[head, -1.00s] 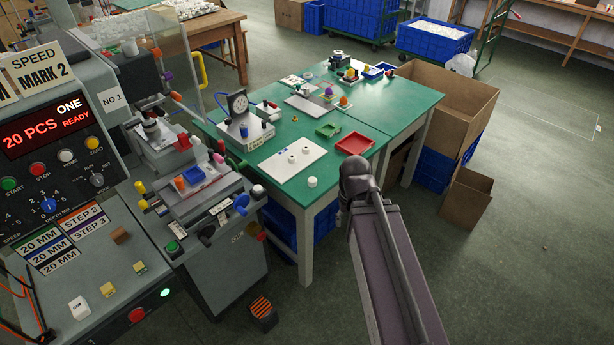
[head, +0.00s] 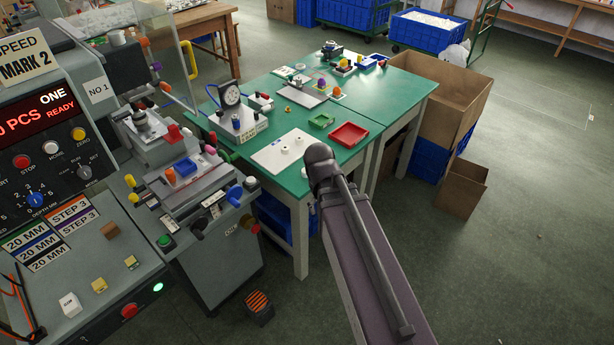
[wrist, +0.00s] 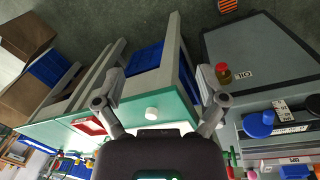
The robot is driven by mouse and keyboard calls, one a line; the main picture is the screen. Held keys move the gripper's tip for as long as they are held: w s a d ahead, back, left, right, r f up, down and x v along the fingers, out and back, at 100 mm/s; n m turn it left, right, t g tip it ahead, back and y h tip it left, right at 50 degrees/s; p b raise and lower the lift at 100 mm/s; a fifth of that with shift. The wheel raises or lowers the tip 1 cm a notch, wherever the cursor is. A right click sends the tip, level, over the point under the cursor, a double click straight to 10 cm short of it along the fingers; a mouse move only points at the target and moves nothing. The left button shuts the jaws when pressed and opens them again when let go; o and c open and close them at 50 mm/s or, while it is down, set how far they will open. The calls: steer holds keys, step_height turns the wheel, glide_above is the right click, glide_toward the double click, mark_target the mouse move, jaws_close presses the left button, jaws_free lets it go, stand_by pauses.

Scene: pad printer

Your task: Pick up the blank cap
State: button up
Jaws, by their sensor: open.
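The blank cap (wrist: 151,113) is a small white round piece on the green table top, near its edge, in the wrist view. My gripper (wrist: 158,88) is open and empty in the wrist view, its two fingers spread wide to either side of the cap in the picture; the cap shows apart from both fingers. In the head view my own arm covers the cap's place at the table's near corner, and the gripper is not seen there.
The grey printing machine (head: 225,262) stands left.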

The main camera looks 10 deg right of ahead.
steer(key=w+a+f+n+t+h+b, duration=0.25)
steer(key=w+f+n+h+b, duration=0.4)
steer(key=w+n+b, duration=0.45)
steer(key=w+a+n+t+h+b, duration=0.3)
steer(key=w+a+n+b, duration=0.3)
steer(key=w+a+n, duration=0.2)
steer(key=shift+w+a+n+h, duration=0.4)
steer(key=shift+w+n+h, duration=0.25)
steer(key=shift+w+n, duration=0.4)
steer(key=shift+d+f, duration=0.1)
steer(key=shift+f, duration=0.05)
steer(key=b+x, duration=0.3)
steer(key=x, duration=0.4)
steer(key=shift+w+f, duration=0.1)
steer(key=shift+w, duration=0.05)
steer(key=shift+w+d+f, duration=0.15)
steer(key=shift+w+d, duration=0.15)
steer(key=shift+d, duration=0.25)
